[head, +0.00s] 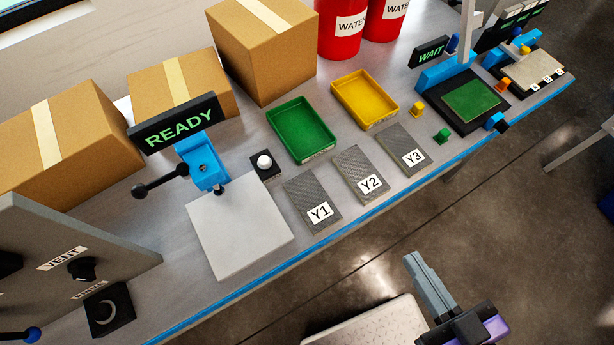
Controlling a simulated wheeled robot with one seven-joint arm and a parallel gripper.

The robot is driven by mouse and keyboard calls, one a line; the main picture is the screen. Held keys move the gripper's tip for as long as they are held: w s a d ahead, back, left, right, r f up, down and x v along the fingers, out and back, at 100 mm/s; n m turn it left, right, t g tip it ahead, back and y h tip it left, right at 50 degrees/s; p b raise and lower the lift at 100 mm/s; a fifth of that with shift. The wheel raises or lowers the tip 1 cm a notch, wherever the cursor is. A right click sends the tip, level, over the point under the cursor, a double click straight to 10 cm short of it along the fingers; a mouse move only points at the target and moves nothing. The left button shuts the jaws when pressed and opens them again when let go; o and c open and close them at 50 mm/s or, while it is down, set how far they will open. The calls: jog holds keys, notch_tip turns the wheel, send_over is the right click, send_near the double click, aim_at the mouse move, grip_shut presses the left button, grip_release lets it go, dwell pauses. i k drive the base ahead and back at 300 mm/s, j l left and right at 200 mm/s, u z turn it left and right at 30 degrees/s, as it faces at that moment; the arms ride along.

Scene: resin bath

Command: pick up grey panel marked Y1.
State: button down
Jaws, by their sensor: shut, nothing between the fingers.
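The grey panel marked Y1 (309,190) lies flat on the bench, a dark patterned plate with a white label at its front end. Two similar panels lie to its right, marked Y2 (354,163) and Y3 (400,139). My gripper (416,262) is at the lower right, in front of the bench and beyond its blue edge, apart from all panels. Its fingers are together and hold nothing.
A grey plate (240,236) under a blue clamp with a READY sign (174,122) is left of Y1. Green (325,155) and yellow (394,112) trays stand behind the panels. Cardboard boxes (262,78) and red WATER buckets (341,50) line the back.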

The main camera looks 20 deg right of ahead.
aim_at(317, 209)
jog(key=k+l+u, duration=0.3)
jog(key=k+u, duration=0.2)
jog(key=u, duration=0.15)
jog(key=k+j+u, duration=0.15)
jog(key=u, duration=0.2)
jog(key=k+j+u, duration=0.2)
jog(key=u, duration=0.15)
jog(key=k, duration=0.05)
